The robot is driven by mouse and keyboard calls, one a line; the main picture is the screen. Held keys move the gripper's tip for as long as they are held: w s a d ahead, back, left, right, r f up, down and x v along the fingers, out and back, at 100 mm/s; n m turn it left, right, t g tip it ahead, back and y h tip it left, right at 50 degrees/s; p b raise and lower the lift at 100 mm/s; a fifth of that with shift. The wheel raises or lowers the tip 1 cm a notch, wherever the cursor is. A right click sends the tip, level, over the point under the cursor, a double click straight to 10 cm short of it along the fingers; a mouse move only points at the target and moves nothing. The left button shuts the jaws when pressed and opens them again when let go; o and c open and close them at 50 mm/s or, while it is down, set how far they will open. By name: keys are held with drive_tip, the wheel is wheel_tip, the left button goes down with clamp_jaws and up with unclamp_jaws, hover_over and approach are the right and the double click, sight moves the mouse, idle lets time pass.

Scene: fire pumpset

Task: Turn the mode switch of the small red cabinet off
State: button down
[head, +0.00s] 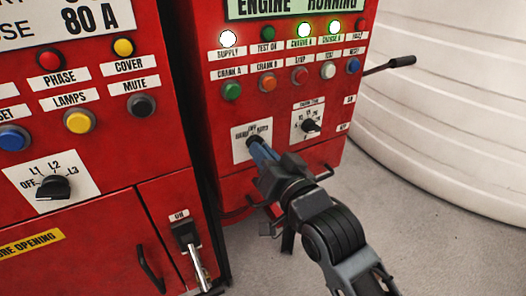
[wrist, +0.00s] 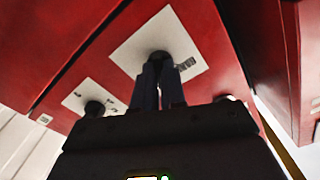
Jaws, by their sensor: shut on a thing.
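The small red cabinet (head: 283,100) stands right of the larger red cabinet. Its mode switch (head: 252,142) is a black rotary knob on a white plate (head: 239,152), mostly hidden behind my gripper in the head view. In the wrist view the knob (wrist: 160,56) shows at the fingertips, in front of the white plate (wrist: 187,42). My gripper (head: 258,150) reaches the knob from the lower right, its two fingers (wrist: 159,66) shut on it. The knob's pointer direction is hidden.
A second rotary switch (head: 311,125) sits right of the mode switch on its own plate. A black lever handle (head: 400,62) sticks out at the cabinet's right side, before a white ribbed tank (head: 450,110). The large cabinet (head: 100,185) stands close on the left. Grey floor (head: 450,245) lies open at right.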

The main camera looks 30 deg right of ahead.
drive_tip(key=n+p, duration=0.1)
drive_tip(key=n, duration=0.4)
idle(0.5)
drive_tip(key=c, duration=1.2)
unclamp_jaws()
drive_tip(key=s+b, duration=0.1)
drive_tip(key=s, duration=0.7)
